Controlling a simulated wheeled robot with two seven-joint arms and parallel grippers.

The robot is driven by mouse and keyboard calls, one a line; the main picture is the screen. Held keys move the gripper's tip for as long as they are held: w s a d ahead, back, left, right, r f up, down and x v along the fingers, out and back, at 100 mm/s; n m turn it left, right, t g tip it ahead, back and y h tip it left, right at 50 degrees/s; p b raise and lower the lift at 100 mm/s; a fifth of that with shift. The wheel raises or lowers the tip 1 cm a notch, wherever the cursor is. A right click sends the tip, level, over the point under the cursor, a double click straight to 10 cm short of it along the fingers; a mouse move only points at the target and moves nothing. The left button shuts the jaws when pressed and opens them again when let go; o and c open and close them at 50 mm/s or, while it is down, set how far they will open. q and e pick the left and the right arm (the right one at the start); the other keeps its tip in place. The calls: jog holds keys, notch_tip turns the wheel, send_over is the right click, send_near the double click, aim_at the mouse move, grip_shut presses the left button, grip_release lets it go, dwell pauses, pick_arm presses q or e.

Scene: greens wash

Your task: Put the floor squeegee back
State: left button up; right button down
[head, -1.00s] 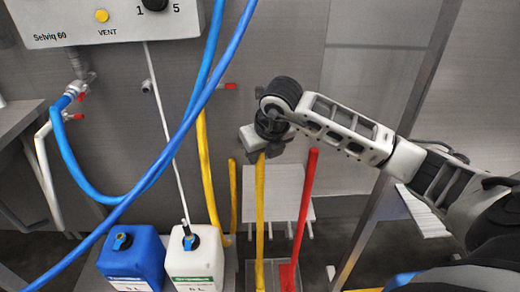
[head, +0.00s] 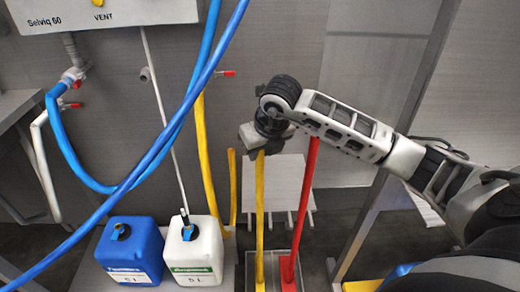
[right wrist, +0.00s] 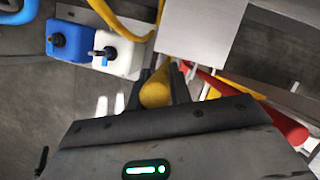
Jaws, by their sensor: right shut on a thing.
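My right gripper (head: 254,138) is shut on the top of a yellow handle (head: 260,205), which stands nearly upright. I take this to be the floor squeegee; its head cannot be made out. Its lower end reaches down at a grey open-topped holder (head: 247,272) on the floor. In the right wrist view the yellow handle (right wrist: 156,90) sits between the fingers (right wrist: 157,98). A red handle (head: 304,205) stands just right of it, leaning slightly, its foot at the same holder. The red handle also shows in the right wrist view (right wrist: 285,122). My left gripper is not in view.
A blue jug (head: 131,250) and a white jug (head: 193,252) stand left of the holder. Blue hoses (head: 168,140) and a yellow hose (head: 203,150) hang at the left. A metal post (head: 390,165) stands at the right, behind my arm.

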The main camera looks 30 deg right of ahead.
jog(key=shift+f+b, duration=0.3)
jog(key=c, duration=1.2)
grip_release()
